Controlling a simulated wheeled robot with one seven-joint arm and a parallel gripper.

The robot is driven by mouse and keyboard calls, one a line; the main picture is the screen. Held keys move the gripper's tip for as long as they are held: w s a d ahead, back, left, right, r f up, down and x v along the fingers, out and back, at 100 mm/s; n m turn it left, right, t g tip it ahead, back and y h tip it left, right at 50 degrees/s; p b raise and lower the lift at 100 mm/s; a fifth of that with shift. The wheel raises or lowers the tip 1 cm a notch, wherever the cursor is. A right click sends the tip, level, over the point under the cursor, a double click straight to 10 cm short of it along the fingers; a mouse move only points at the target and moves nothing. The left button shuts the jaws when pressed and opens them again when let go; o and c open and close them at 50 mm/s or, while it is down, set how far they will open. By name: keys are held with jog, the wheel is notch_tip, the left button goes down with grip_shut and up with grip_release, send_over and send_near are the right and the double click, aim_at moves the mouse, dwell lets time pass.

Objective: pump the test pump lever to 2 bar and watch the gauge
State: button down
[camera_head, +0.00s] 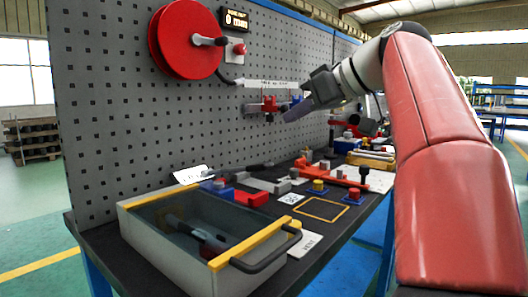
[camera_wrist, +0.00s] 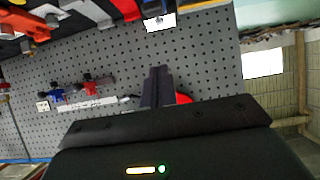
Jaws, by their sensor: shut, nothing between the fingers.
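My gripper (camera_head: 297,112) is shut and empty, held in front of the grey pegboard at the right of the valves. In the wrist view its fingers (camera_wrist: 157,85) are together, with pegboard behind them. I cannot tell for sure which thing is the test pump. A dark lever-like bar (camera_head: 232,171) lies by a blue and red fitting (camera_head: 238,194) on the bench, apart from my gripper. A small black display (camera_head: 235,19) with lit characters is high on the board; its reading is too small to make out. No round dial gauge is clear.
A grey box (camera_head: 160,243) with yellow edges and a dark handle fills the bench front. A red disc (camera_head: 185,40) and small red and blue valves (camera_head: 270,104) are on the pegboard. Clamps and blocks crowd the bench at right. Open air lies between gripper and bench.

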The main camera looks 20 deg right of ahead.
send_over(263, 163)
jog(key=f, duration=0.5)
jog(key=shift+w+d, duration=0.1)
jog(key=shift+w, duration=0.25)
notch_tip(263, 163, down, 2)
jog(key=shift+d+f+b, duration=0.1)
jog(key=shift+f+b, duration=0.05)
jog(key=shift+b, duration=0.5)
jog(key=shift+s+d+f, duration=0.15)
jog(key=shift+s+f, duration=0.1)
jog(key=shift+f, duration=0.55)
